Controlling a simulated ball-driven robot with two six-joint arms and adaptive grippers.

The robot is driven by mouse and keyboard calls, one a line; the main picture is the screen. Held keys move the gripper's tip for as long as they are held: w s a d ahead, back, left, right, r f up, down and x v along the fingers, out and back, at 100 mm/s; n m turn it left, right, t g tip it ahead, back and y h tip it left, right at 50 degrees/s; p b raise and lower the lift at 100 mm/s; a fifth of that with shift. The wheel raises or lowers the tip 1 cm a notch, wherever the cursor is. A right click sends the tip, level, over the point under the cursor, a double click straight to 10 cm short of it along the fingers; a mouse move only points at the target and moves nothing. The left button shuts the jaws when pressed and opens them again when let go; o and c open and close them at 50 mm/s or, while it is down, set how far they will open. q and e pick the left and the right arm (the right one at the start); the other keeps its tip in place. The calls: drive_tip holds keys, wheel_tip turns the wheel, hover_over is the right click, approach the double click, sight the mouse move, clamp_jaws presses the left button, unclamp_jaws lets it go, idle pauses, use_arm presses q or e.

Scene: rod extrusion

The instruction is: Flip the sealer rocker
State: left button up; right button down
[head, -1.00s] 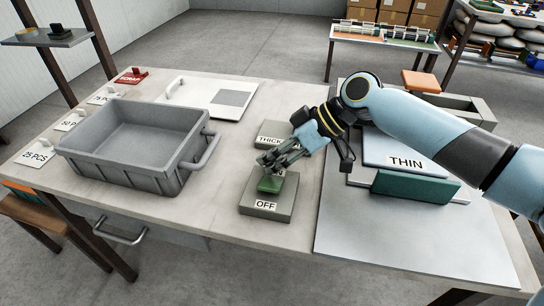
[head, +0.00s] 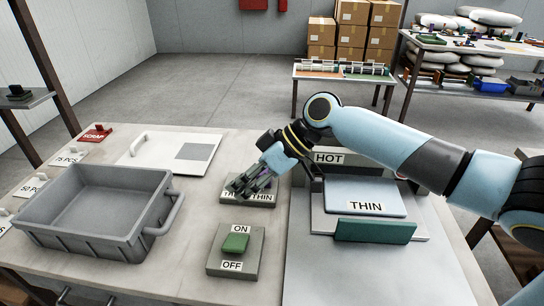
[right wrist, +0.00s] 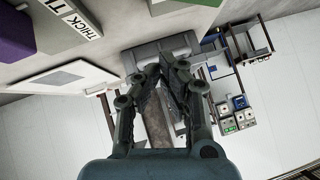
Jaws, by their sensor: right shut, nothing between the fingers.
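The green rocker (head: 236,243) sits on a grey switch box (head: 218,256) between an ON label above and an OFF label below. I cannot tell which side of it is pressed. My right gripper (head: 238,188) is shut and empty, beyond this box and over a second grey box (head: 262,200) marked THICK and THIN, covering part of it. In the right wrist view my closed fingers (right wrist: 166,72) show with nothing between them, and the THICK/THIN box (right wrist: 72,18) is at the upper left. The left gripper is not in view.
A grey bin (head: 95,212) stands at the left of the table. A white board (head: 170,154) with a handle lies behind. At right is the machine with a HOT label (head: 329,158), a pale THIN plate (head: 350,194) and a green bar (head: 375,231).

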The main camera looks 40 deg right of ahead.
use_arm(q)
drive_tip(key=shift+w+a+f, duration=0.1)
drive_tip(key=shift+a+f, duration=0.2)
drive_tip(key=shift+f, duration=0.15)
use_arm(e)
drive_tip(key=v, duration=0.7)
drive_tip(key=shift+d, duration=0.6)
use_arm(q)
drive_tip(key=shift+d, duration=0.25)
use_arm(e)
drive_tip(key=shift+s, duration=0.15)
